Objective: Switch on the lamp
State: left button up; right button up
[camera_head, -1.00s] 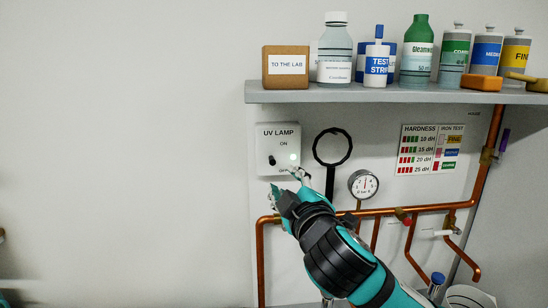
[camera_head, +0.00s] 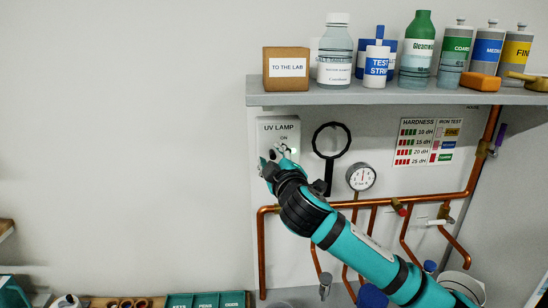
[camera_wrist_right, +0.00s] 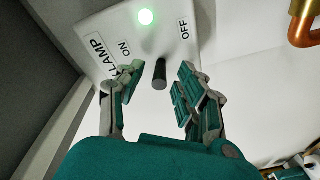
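The white UV LAMP switch box (camera_head: 278,126) is on the wall below the shelf. Its switch lever (camera_wrist_right: 160,75) is a short dark peg, seen in the wrist view between the ON label (camera_wrist_right: 124,49) and the OFF label (camera_wrist_right: 184,28). A round light (camera_wrist_right: 146,17) on the box glows green. My right gripper (camera_head: 274,157) is in front of the box and covers its lower part in the head view. My left gripper is not in view.
A shelf (camera_head: 400,97) with bottles and a cardboard box (camera_head: 286,70) runs above the switch box. The wall to the left is bare.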

grip_shut()
jog(key=shift+w+r+g, duration=0.1)
jog(key=shift+r+g, duration=0.45)
jog(key=shift+g, duration=0.45)
jog(key=g, duration=0.1)
jog(key=r+g, duration=0.1)
jog(key=g, duration=0.1)
jog(key=shift+w+m+h, duration=0.2)
jog(key=shift+m+h, duration=0.1)
jog(key=shift+f, duration=0.1)
jog(key=shift+o, duration=0.2)
grip_release()
